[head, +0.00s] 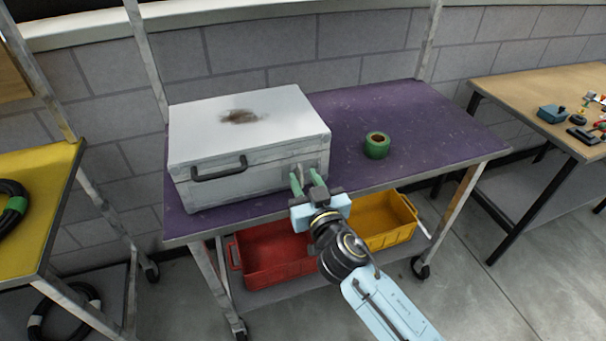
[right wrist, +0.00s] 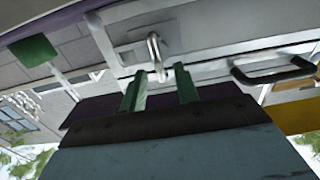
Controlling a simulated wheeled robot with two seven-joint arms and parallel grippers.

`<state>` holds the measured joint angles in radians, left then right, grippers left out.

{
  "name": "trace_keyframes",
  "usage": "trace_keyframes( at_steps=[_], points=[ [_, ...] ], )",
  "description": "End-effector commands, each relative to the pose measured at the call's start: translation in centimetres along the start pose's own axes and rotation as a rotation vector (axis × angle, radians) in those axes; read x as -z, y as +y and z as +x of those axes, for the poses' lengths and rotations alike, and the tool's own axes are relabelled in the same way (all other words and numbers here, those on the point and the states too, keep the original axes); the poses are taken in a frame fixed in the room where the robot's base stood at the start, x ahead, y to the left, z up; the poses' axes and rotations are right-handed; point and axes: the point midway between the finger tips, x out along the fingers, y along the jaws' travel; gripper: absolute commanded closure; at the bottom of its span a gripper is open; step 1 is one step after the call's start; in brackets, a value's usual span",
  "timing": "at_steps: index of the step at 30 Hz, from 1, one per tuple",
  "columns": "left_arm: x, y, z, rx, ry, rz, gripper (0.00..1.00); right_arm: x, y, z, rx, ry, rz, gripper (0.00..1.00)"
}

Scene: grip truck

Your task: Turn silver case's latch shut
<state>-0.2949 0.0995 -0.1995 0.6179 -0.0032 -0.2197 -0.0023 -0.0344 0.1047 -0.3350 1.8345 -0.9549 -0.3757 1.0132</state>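The silver case (head: 240,150) sits closed-lidded on the purple cart top, with its black handle (head: 219,171) on the front. Its latch, a small metal lever (right wrist: 155,55), is on the front face. In the right wrist view its end lies about between my fingertips, just beyond them; I cannot tell whether they touch. My right gripper (head: 307,178) is at the case's front right corner, its two green fingers apart with nothing held between them. The fingers also show in the right wrist view (right wrist: 160,78). My left gripper is out of view.
A green tape roll (head: 377,145) stands right of the case on the purple cart top (head: 440,125). Red (head: 275,255) and yellow (head: 385,222) bins sit on the shelf below. A yellow cart (head: 50,190) is left, a wooden table (head: 545,90) right.

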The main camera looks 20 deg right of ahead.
Motion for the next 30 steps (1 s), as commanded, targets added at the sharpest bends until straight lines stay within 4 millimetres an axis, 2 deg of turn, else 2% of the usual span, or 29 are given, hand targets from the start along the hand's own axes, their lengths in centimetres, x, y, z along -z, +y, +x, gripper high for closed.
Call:
trace_keyframes(
  at_steps=[6,15,22,30],
  points=[
    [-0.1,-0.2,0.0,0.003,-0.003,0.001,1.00,0.0,0.0,1.6,0.000,0.000,-0.001,0.69],
    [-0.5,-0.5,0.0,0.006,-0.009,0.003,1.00,0.0,0.0,1.7,0.000,-0.001,-0.001,0.69],
    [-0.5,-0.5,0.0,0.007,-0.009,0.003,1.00,0.0,0.0,1.7,0.000,-0.001,-0.001,0.99],
    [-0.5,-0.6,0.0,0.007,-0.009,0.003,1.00,0.0,0.0,1.7,0.000,0.000,-0.007,1.00]
  ],
)
